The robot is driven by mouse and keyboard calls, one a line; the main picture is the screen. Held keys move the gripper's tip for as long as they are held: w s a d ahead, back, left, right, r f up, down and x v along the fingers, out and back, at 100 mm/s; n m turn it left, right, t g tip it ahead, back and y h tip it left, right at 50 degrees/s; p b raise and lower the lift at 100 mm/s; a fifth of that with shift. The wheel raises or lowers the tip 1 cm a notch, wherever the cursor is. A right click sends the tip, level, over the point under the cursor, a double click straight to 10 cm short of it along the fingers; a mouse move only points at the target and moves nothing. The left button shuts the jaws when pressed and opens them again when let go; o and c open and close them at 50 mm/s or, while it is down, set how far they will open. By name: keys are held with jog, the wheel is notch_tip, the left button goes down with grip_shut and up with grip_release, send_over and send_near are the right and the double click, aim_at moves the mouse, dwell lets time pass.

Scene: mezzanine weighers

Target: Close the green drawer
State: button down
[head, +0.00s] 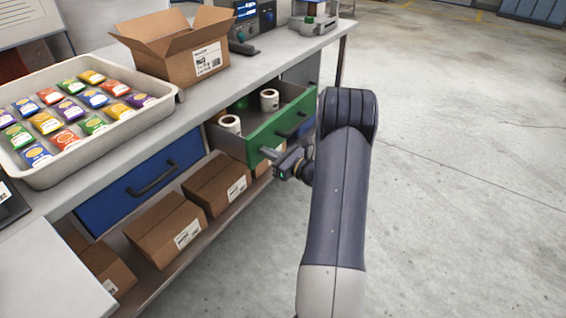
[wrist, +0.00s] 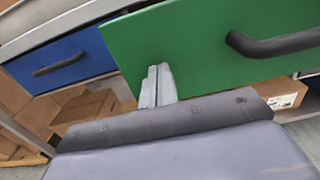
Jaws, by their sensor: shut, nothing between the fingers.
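The green drawer (head: 283,127) stands pulled out from under the workbench, with white rolls (head: 269,100) inside it. Its dark bar handle (head: 294,126) is on the front. In the wrist view the green front (wrist: 190,45) fills the upper middle and right, with the handle (wrist: 275,43) at right. My gripper (head: 268,153) is shut and empty at the lower left part of the drawer front. In the wrist view the closed fingertips (wrist: 158,75) overlap the green panel left of the handle. I cannot tell whether they touch it.
A blue drawer (head: 141,185) to the left is shut. Cardboard boxes (head: 168,227) stand on the shelf below. The bench top bears a tray of colourful packets (head: 92,152) and an open carton (head: 172,62). The concrete floor (head: 450,160) at right is clear.

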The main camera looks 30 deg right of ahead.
aim_at(224, 132)
jog(key=b+x, duration=0.4)
jog(key=x, duration=1.3)
jog(key=shift+a, duration=0.1)
jog(key=shift+w+a, duration=0.15)
jog(key=shift+w, duration=0.35)
jog(key=shift+w+r, duration=0.1)
jog(key=shift+r, duration=0.2)
